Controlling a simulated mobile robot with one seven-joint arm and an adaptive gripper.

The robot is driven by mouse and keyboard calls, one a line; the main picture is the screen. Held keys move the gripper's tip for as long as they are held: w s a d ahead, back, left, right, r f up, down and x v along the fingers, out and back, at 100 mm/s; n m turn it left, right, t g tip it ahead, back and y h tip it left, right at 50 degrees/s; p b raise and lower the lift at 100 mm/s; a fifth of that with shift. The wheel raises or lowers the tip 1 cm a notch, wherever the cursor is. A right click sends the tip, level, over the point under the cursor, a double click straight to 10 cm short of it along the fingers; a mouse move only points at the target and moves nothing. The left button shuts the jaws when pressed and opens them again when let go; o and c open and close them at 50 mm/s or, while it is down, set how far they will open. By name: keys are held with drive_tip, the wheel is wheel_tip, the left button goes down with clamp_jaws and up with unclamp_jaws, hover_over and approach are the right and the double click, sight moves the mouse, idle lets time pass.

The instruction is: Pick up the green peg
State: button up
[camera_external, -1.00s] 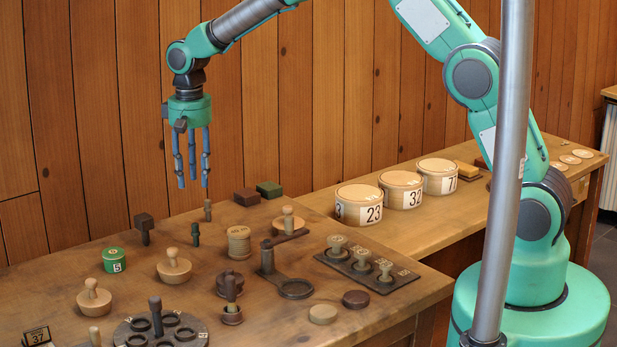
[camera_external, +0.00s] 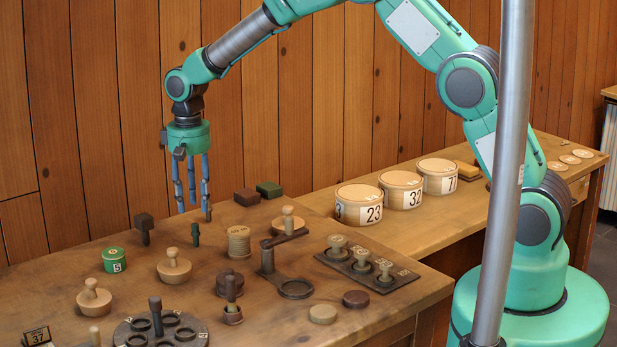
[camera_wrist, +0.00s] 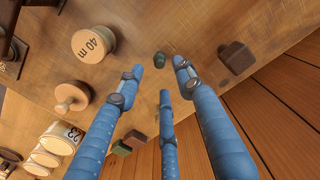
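The green peg (camera_external: 196,234) is small and dark green, standing upright on the wooden table left of a tan spool. In the wrist view the peg (camera_wrist: 163,60) is small, dark and seen from above, beyond the fingertips. My gripper (camera_external: 193,207) has three blue fingers hanging down, spread apart and empty. It is above the table, higher than the peg and slightly behind it. In the wrist view my gripper (camera_wrist: 160,76) shows its fingers apart with nothing between them.
A dark square-headed peg (camera_external: 144,226) stands left of the green peg, and the tan spool (camera_external: 239,241) stands right. A green tin (camera_external: 115,260) and a wooden knob (camera_external: 174,265) are nearer the front. Brown (camera_external: 247,197) and green (camera_external: 269,189) blocks lie behind.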

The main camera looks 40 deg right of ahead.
sight(195, 223)
drive_tip(key=shift+f, duration=1.45)
drive_tip(key=shift+f+b, duration=1.05)
drive_tip(key=shift+f, duration=1.55)
drive_tip(key=shift+c, duration=0.2)
drive_tip(key=c, duration=0.7)
